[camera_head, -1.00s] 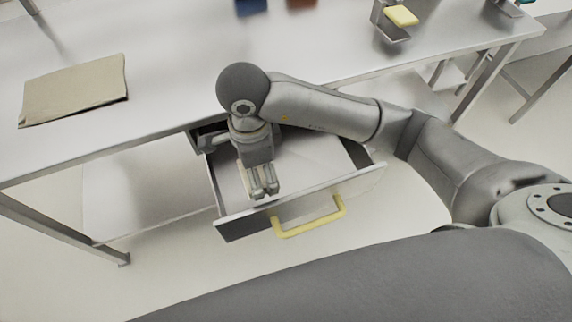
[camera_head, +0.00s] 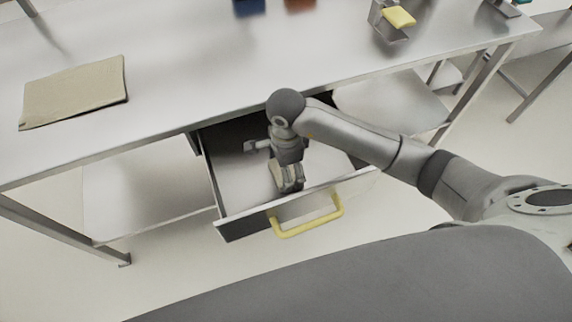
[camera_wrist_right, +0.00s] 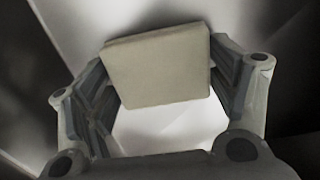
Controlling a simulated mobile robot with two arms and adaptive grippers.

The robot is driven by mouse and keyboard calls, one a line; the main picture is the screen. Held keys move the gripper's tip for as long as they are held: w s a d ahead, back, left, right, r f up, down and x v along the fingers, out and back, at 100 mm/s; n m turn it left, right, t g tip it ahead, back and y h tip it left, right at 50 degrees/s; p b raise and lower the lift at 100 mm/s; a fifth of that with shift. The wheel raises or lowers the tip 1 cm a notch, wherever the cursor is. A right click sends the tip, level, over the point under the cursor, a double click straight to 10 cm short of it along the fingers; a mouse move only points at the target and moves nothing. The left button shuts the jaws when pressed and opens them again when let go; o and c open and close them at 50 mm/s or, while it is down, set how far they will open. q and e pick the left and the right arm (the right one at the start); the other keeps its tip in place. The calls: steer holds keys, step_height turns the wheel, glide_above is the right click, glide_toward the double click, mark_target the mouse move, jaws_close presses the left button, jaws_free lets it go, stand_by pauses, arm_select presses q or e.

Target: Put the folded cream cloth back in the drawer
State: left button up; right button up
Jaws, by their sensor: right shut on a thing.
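The drawer (camera_head: 243,224) under the table is pulled open; its yellow handle (camera_head: 308,226) faces me. My right gripper (camera_head: 291,188) is in the drawer's opening, behind the front panel, pointing down. It is shut on the folded cream cloth (camera_wrist_right: 155,65), which shows as a thick pale block between the two fingers in the right wrist view. In the head view only a small edge of the cloth (camera_head: 274,174) shows beside the fingers. I cannot tell whether the cloth touches the drawer floor. My left gripper is not in view.
A flat tan cloth or mat (camera_head: 75,92) lies at the left of the metal table (camera_head: 190,70). A yellow block (camera_head: 399,17) sits on a metal holder at the back right. Blue and brown things are cut off at the top. The drawer's left part is bare.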

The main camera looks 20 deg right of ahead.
steer(key=shift+f, duration=0.2)
steer(key=o, duration=0.9)
steer(key=shift+r, duration=0.1)
step_height(320, 180, up, 12)
steer(key=shift+r, duration=0.15)
